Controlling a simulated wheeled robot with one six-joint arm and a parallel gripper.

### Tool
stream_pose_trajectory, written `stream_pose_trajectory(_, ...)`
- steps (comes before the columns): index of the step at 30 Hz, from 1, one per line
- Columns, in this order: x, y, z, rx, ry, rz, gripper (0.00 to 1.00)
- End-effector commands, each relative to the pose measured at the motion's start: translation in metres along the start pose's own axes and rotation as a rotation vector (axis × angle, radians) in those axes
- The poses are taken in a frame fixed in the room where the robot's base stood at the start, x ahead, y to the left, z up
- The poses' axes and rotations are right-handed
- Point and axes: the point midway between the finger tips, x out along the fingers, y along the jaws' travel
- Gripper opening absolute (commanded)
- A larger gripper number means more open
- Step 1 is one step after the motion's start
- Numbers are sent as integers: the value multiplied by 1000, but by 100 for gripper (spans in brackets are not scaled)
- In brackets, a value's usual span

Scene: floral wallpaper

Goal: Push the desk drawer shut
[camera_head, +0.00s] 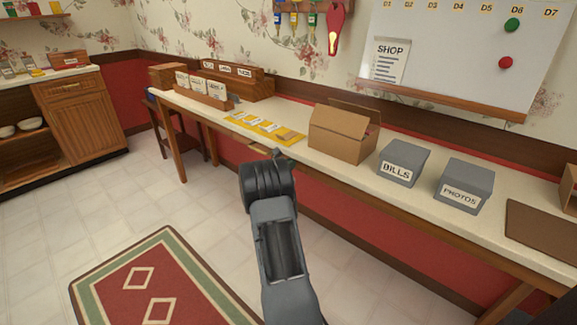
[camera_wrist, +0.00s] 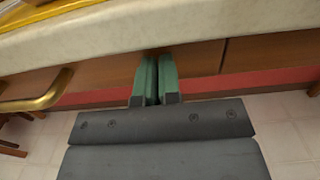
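The long desk (camera_head: 300,142) stands against the wall with a pale top. In the wrist view, the brown wooden drawer front (camera_wrist: 105,85) lies under the desk's edge, with a brass handle (camera_wrist: 40,98) at the left. A vertical seam shows in the wood right of my gripper. My gripper (camera_wrist: 158,62) has green fingers held together with nothing between them. Its fingertips are at the wooden front, right of the handle; I cannot tell whether they touch. In the head view, my arm hides most of the drawer, and how far it stands out is unclear.
On the desk are yellow envelopes (camera_head: 265,129), an open cardboard box (camera_head: 340,136), a grey BILLS box (camera_head: 404,160) and a grey PHOTOS box (camera_head: 465,185). A chair (camera_head: 180,140) stands under the left end. A rug (camera_head: 150,285) lies on the open floor.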

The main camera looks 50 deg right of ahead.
Motion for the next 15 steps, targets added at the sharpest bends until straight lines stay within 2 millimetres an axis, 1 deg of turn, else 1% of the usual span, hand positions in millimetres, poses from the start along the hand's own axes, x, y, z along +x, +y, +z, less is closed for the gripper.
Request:
stream_pose_trajectory(1,6,-3,4,3,-7,-8,0)
stream_pose_trajectory(3,5,-4,5,4,-8,-9,0)
stream_pose_trajectory(5,3,-4,5,4,-9,-10,0)
stream_pose_trajectory(7,-4,-4,5,4,-9,-10,0)
stream_pose_trajectory(11,-28,-2,4,2,-7,-3,0)
stream_pose_trajectory(15,-61,1,5,1,-5,3,0)
